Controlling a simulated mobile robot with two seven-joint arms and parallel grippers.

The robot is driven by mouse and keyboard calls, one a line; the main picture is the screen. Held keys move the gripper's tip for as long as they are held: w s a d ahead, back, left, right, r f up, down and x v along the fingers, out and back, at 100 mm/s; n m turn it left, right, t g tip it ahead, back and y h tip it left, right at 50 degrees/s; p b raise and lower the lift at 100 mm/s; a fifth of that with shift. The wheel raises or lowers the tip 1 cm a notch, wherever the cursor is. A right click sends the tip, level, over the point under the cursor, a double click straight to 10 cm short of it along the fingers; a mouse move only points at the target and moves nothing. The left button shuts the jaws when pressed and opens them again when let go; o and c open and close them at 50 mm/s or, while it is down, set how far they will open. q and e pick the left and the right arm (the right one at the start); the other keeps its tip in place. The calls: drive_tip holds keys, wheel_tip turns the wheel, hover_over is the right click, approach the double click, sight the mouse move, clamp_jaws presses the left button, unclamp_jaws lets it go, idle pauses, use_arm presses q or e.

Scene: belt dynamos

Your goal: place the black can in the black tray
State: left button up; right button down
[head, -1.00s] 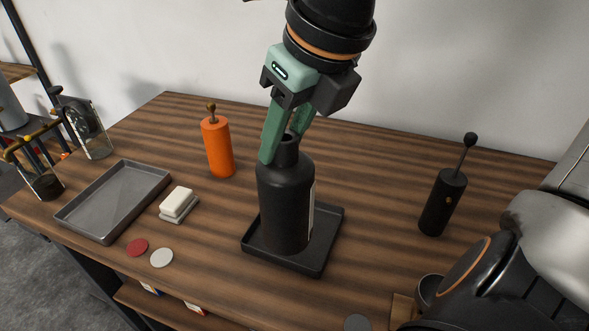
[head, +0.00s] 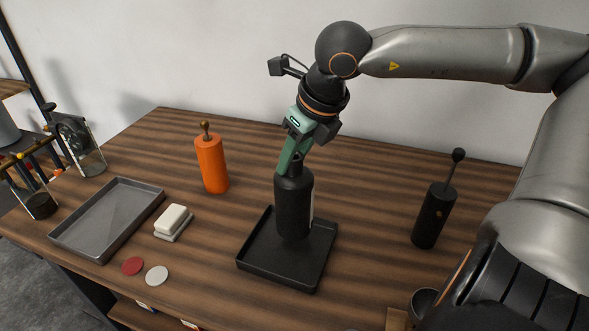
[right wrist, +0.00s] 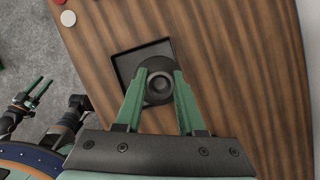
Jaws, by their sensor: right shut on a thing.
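The black can (head: 293,208), bottle-shaped with a narrow neck and a pale label, is upright over the back part of the black tray (head: 262,262). My right gripper (head: 292,165) is shut on its neck from above. In the right wrist view the can (right wrist: 159,88) is between the green fingers of the right gripper (right wrist: 153,78), with the tray (right wrist: 124,64) below it. I cannot tell whether the can's base touches the tray floor. My left gripper (right wrist: 33,93) shows only in the right wrist view, away from the table, fingers apart and empty.
A black cylinder with a knobbed rod (head: 432,217) stands right of the tray. An orange cylinder (head: 212,165), a white block (head: 173,218), a grey tray (head: 107,220), a red disc (head: 132,266) and a white disc (head: 157,276) are left. Bare wood surrounds the black tray.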

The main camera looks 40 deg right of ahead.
drive_tip(key=shift+w+d+f, duration=0.15)
drive_tip(key=f, duration=0.3)
drive_tip(key=shift+w+d, duration=0.15)
drive_tip(key=shift+d, duration=0.05)
drive_tip(key=shift+f, duration=0.35)
drive_tip(key=shift+f, duration=0.15)
drive_tip(key=c, duration=0.5)
unclamp_jaws()
